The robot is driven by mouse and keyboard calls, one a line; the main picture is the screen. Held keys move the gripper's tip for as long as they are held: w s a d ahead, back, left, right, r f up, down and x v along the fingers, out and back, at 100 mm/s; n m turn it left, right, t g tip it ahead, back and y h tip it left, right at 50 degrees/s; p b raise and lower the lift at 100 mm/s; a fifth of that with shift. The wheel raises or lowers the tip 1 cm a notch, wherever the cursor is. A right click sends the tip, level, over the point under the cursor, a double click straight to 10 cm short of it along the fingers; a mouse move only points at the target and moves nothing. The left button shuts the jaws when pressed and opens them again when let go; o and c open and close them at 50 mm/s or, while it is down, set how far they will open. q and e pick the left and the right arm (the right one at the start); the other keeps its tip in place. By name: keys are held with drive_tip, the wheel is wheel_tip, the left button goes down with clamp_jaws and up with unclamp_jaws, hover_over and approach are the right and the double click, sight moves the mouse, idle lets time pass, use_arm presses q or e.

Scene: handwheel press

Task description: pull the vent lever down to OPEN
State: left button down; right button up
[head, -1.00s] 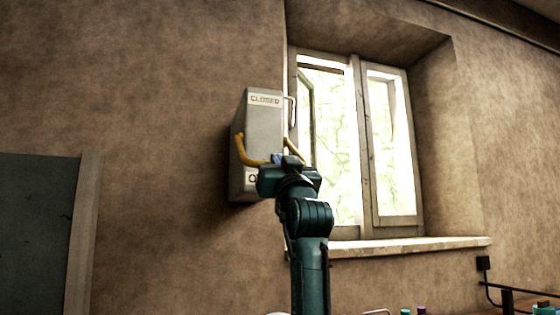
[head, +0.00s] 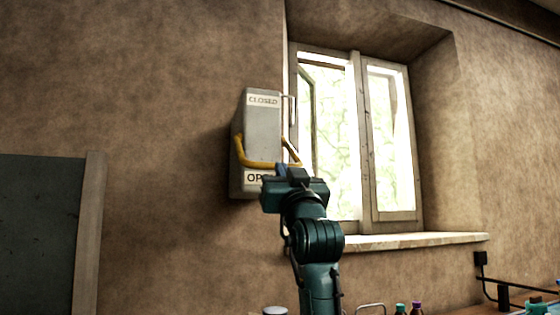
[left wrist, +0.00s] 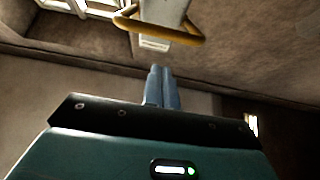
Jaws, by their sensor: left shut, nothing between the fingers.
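The vent lever (head: 257,165) is a yellow U-shaped bar on a grey wall box (head: 264,128). Its crossbar sits low on the box, near the partly covered OPEN label (head: 253,178) and well below the CLOSED label (head: 263,100). My left gripper (head: 285,172) is shut and empty, in front of the lever's lower right part, hiding some of the bar and label. In the left wrist view, the shut fingertips (left wrist: 160,70) are apart from the yellow bar (left wrist: 160,33) in the picture. My right gripper is not in view.
A window (head: 358,140) with a deep recess and a sill (head: 410,242) is just right of the box. A dark panel with a pale frame (head: 88,235) is at the left. Small bottles (head: 416,308) stand at the bottom right. The wall left of the box is clear.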

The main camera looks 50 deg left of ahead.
use_arm(q)
drive_tip(key=v, duration=0.3)
drive_tip(key=shift+f, duration=0.3)
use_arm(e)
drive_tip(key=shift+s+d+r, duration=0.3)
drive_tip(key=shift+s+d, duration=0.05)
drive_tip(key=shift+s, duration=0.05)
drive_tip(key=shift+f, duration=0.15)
